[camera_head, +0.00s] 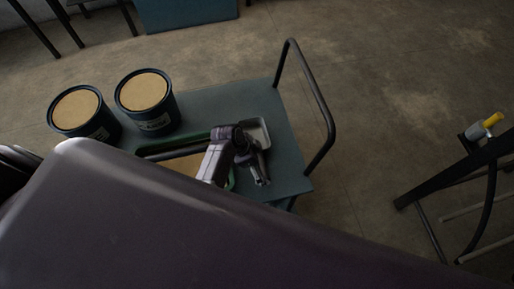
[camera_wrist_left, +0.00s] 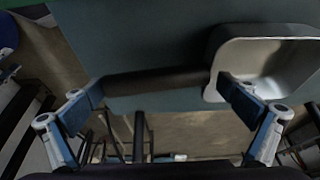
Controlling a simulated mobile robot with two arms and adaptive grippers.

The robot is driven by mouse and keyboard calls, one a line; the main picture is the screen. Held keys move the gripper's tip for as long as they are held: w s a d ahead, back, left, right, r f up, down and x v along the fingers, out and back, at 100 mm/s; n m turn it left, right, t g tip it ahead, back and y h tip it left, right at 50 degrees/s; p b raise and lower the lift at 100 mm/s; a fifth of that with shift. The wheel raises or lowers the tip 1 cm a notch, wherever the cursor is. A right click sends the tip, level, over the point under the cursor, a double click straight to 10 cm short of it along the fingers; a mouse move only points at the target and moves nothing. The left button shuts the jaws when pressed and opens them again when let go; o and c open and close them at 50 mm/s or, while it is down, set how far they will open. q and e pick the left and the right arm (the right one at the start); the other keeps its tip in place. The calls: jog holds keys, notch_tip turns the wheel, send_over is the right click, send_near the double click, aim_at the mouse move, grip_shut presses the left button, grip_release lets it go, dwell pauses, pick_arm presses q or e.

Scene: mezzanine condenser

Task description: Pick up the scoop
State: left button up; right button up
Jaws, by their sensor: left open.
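The scoop has a pale metal bowl (camera_wrist_left: 268,68) and a dark handle (camera_wrist_left: 155,82) in the left wrist view. The handle runs sideways to the left of the bowl, along the edge of the cart top. In the head view part of the pale bowl (camera_head: 262,128) shows behind my left gripper (camera_head: 262,166). In the wrist view my left gripper (camera_wrist_left: 162,98) is open and empty. One fingertip shows near the handle's left end, the other over the bowl's near left side. I cannot tell whether they touch. My right gripper is not in view.
A blue-grey cart (camera_head: 285,150) with a dark push rail (camera_head: 318,100) carries two lidded drums (camera_head: 146,100) at left. A green-rimmed tray (camera_head: 232,180) lies partly hidden under my arm. A dark frame with a yellow-tipped part (camera_head: 492,119) stands at right. Open floor lies between.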

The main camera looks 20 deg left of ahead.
pick_arm(q)
jog(key=shift+w+d+f, duration=0.1)
jog(key=shift+d+f, duration=0.1)
jog(key=shift+f, duration=0.25)
jog(key=shift+c, duration=0.3)
jog(key=c, duration=1.3)
jog(key=shift+r, duration=0.15)
